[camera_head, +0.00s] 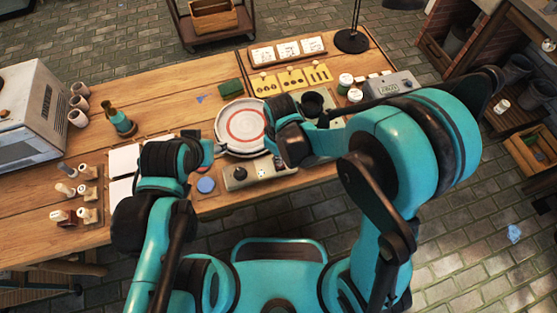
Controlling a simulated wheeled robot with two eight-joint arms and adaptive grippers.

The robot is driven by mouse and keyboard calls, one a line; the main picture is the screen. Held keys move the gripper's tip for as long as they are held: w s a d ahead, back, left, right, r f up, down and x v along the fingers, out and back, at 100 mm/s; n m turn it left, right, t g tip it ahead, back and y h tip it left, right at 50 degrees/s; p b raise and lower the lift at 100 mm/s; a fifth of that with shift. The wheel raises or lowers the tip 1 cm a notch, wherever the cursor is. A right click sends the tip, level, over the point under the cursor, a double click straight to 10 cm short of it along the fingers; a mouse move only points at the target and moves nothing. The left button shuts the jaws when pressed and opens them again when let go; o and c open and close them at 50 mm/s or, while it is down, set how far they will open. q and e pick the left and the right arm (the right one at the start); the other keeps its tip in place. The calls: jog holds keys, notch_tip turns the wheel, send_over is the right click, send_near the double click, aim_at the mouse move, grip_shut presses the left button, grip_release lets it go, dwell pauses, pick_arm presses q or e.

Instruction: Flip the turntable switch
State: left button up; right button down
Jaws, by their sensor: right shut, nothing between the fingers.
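The turntable carries a white plate (241,139) with a red ring painted on it, near the middle of the table. The grey control box (250,180) with a black knob and small controls sits just in front of the plate, at the table's front edge. My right gripper (274,148) is shut and empty at the plate's right side, just behind the box; my own wrist hides part of it. My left gripper (207,158) is to the left of the plate, and its fingers are too hidden to tell their opening. The switch's position is too small to read.
A green sponge (231,88) and yellow cards (292,79) lie behind the plate. A blue disc (206,185) lies left of the box. Stamps (88,172), a bottle (122,123), cups (78,118) and a white oven (35,110) stand at left. A grey device (392,84) is at right.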

jog(key=shift+f+b, duration=0.95)
jog(key=shift+f, duration=0.15)
dwell(0.6)
jog(key=shift+r, duration=0.1)
jog(key=shift+r+p, duration=2.7)
jog(key=shift+r, duration=0.8)
jog(key=s+d+r+m+t, duration=0.2)
jog(key=d+r+m+t, duration=0.1)
jog(key=d+r, duration=0.4)
jog(key=s+d+r+m+t+b, duration=0.1)
jog(key=s+d+r+m+t, duration=0.2)
jog(key=d+r+m, duration=0.3)
jog(key=d+t, duration=0.1)
jog(key=d, duration=0.3)
jog(key=shift+d+r+m, duration=0.3)
jog(key=shift+d+r, duration=0.1)
jog(key=shift+s, duration=0.1)
